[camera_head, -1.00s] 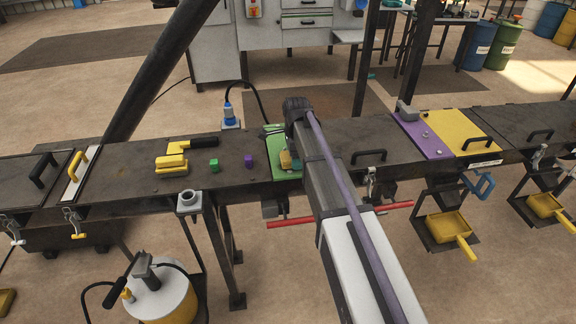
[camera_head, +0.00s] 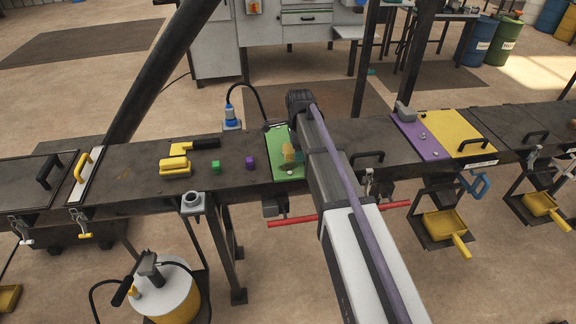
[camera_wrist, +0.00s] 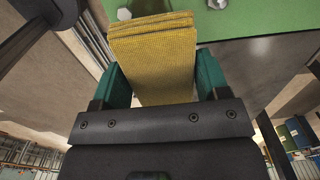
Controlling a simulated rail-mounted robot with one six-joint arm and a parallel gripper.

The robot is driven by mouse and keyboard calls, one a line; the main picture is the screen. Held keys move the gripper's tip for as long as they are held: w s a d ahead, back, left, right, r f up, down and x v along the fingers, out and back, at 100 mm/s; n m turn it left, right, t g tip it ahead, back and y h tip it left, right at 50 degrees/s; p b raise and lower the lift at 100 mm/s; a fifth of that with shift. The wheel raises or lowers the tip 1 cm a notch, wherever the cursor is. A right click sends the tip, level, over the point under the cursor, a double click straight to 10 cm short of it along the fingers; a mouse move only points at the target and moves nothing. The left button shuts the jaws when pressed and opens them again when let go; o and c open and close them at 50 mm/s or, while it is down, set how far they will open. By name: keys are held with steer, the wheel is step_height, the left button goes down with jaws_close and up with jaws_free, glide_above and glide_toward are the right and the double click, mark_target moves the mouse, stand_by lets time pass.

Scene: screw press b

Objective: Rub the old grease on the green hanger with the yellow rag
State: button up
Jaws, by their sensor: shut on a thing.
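My gripper (camera_wrist: 153,85) is shut on the folded yellow rag (camera_wrist: 153,55), which sticks out between its two teal fingers. The green plate (camera_head: 281,139) on the bench is what I take for the green hanger. My gripper (camera_head: 291,154) is over this plate in the head view, partly hidden by my arm. I cannot tell whether the rag touches the plate. I see no clear grease patch; the rag and arm hide part of the plate.
A blue plug (camera_head: 231,115) stands behind. A purple plate (camera_head: 424,139) with bolts and a red bar (camera_head: 295,220) are to the right and below.

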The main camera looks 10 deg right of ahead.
mark_target(298, 165)
steer(key=a+r+p, duration=0.3)
steer(key=a, duration=0.3)
steer(key=shift+w+a, duration=0.15)
steer(key=shift+a, duration=0.15)
steer(key=shift+f, duration=0.1)
step_height(298, 165, down, 8)
steer(key=b, duration=0.8)
steer(key=d, duration=0.2)
steer(key=d+r+p, duration=0.1)
steer(key=d, duration=0.2)
steer(key=shift+d+r, duration=0.1)
steer(key=shift+d, duration=0.7)
steer(key=shift+f+b, duration=0.6)
